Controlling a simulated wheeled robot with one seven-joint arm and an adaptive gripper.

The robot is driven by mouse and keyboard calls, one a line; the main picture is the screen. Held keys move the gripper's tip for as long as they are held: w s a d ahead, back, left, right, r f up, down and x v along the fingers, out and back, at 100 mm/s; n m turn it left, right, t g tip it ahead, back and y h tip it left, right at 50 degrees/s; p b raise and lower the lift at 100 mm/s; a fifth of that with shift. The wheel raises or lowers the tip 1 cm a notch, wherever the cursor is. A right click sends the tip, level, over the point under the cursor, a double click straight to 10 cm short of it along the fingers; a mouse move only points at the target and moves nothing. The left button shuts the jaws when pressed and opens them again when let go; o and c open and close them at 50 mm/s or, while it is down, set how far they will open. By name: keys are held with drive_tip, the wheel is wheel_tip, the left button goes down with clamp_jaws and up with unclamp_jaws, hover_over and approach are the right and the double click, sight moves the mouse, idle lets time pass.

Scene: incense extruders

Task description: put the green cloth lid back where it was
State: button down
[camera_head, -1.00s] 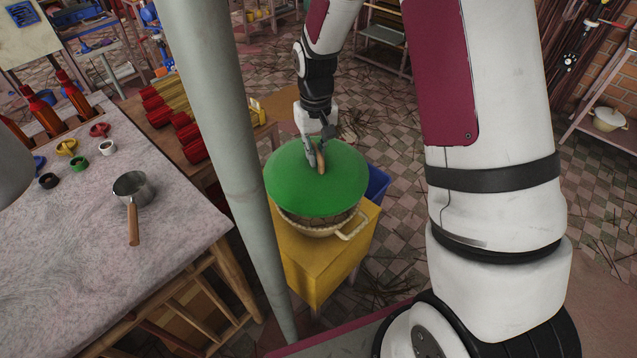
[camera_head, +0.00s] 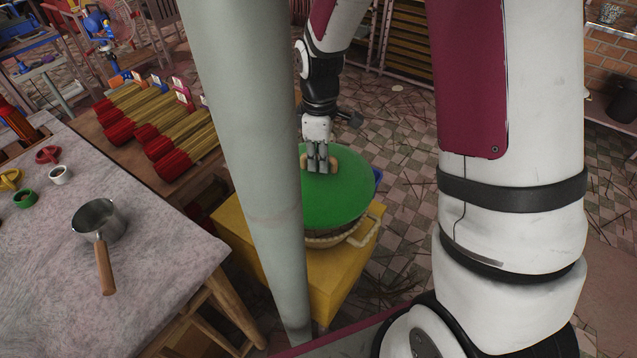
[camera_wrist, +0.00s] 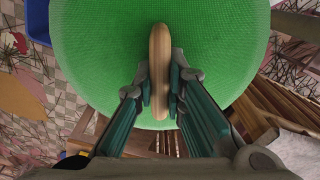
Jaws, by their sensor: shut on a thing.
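The round green cloth lid (camera_head: 337,200) sits over a pale basket-like pot (camera_head: 345,236) with side handles, on a yellow stand (camera_head: 335,283). My gripper (camera_head: 318,163) is above the lid with its fingers shut on the lid's wooden handle (camera_wrist: 160,72). In the wrist view the fingers (camera_wrist: 160,95) clasp the handle from both sides, and the green lid (camera_wrist: 105,50) fills most of the picture. The lid's left part is hidden by a grey pole in the head view. I cannot tell whether the lid touches the pot's rim all around.
A thick grey pole (camera_head: 255,150) stands close left of the stand. A stone-topped table (camera_head: 150,230) at left bears a saucepan (camera_head: 98,222) and small coloured cups. Red-ended incense bundles (camera_head: 165,135) lie on a bench behind. The tiled floor (camera_head: 420,190) on the right is open.

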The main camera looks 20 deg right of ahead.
sight(319, 178)
drive_tip(key=shift+f, duration=3.15)
drive_tip(key=shift+f, duration=0.15)
drive_tip(key=c, duration=1.7)
unclamp_jaws()
drive_tip(key=shift+o, duration=0.2)
wheel_tip(319, 178, up, 12)
drive_tip(key=shift+r, duration=0.1)
drive_tip(key=s+r+m+t, duration=0.2)
drive_tip(key=s+r+m, duration=0.4)
drive_tip(key=s+r, duration=0.6)
drive_tip(key=s+r+m+t, duration=0.1)
drive_tip(key=s+r+m, duration=0.1)
drive_tip(key=s, duration=0.4)
drive_tip(key=s+r+m, duration=0.2)
drive_tip(key=s+m, duration=0.1)
drive_tip(key=s, duration=0.4)
drive_tip(key=shift+d+r+m+t, duration=0.15)
drive_tip(key=shift+m+t, duration=0.25)
